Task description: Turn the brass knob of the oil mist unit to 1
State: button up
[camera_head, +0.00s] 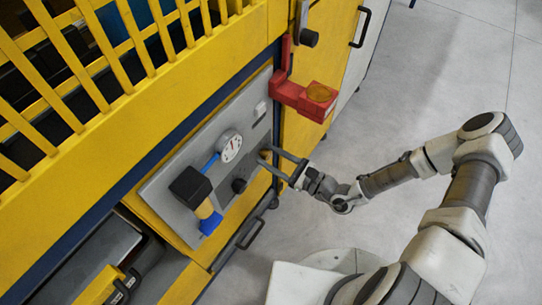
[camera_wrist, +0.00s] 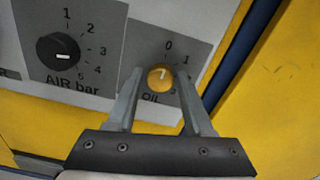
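The brass knob (camera_wrist: 160,78) of the oil mist unit is on a dark grey plate marked OIL in the wrist view. The scale shows 0 above it and 1 to its upper right. The knob's pale pointer mark points roughly up, near 0. My gripper (camera_wrist: 161,67) is open, with one finger on each side of the knob in the picture and a visible gap on both sides. Whether the tips reach the knob's depth is hard to tell.
A black AIR bar knob (camera_wrist: 60,54) is left of the oil knob. The floor at right is clear.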

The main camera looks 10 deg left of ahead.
grip_shut()
jog(key=shift+m+p, duration=0.3)
jog(key=shift+p, duration=0.05)
jog(key=shift+r+m+p, duration=0.15)
jog(key=shift+m+p, duration=1.35)
jog(key=shift+m, duration=0.2)
jog(key=shift+m+p, duration=1)
jog(key=shift+m, duration=1.4)
jog(key=shift+o, duration=2)
grip_release()
